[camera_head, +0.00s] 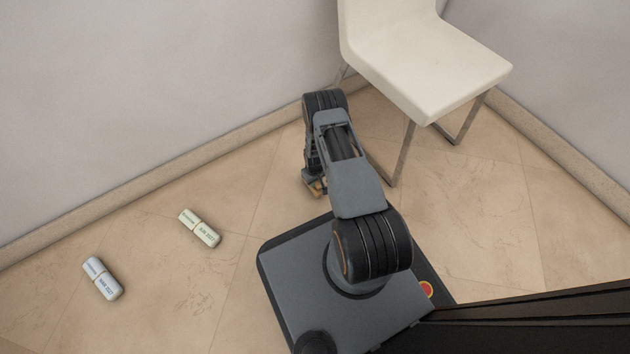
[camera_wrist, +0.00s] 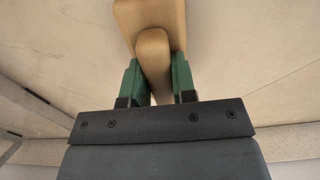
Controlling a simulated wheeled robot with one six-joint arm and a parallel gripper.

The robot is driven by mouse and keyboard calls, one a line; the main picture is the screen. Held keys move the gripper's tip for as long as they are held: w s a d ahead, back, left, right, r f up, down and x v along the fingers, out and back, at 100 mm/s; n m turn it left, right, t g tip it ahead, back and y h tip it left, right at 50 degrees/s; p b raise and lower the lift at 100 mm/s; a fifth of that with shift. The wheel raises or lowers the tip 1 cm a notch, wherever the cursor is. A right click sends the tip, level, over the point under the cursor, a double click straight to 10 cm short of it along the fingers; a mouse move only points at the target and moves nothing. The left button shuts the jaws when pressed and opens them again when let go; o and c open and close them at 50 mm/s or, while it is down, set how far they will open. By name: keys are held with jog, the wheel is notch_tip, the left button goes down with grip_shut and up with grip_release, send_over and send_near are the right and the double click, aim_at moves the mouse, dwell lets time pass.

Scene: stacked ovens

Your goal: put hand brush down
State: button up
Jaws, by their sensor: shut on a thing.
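The hand brush (camera_wrist: 152,48) is a tan wooden piece in the wrist view, with a rounded handle between the green fingers of my gripper (camera_wrist: 154,82). My gripper is shut on the handle. The wider part of the brush reaches past the fingers to the top edge of the wrist view, where it is cut off. In the head view a small tan part of the brush (camera_head: 316,187) shows below my arm, close over the tiled floor. The arm hides most of my gripper there. I cannot tell whether the brush touches the floor.
A white chair (camera_head: 425,60) with metal legs stands right of my arm, by the wall. Two capsule-shaped objects, one greenish (camera_head: 200,228) and one white-blue (camera_head: 103,279), lie on the floor (camera_head: 190,290) at left. A dark edge (camera_head: 540,318) fills the lower right.

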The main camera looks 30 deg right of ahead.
jog(key=o, duration=0.9)
jog(key=shift+f, duration=0.1)
jog(key=w+a+r+t+p, duration=0.1)
jog(key=a+r+p, duration=0.15)
jog(key=r, duration=1.65)
jog(key=w+a+r+p, duration=0.1)
jog(key=r+p, duration=0.2)
jog(key=r, duration=1.6)
jog(key=s+a+r, duration=0.3)
jog(key=s+r, duration=0.5)
jog(key=r, duration=0.1)
jog(key=s+a+r+m+t, duration=0.1)
jog(key=s+a+r, duration=0.2)
jog(key=s+r, duration=0.6)
jog(key=shift+s+r+t, duration=0.3)
jog(key=shift+r, duration=0.1)
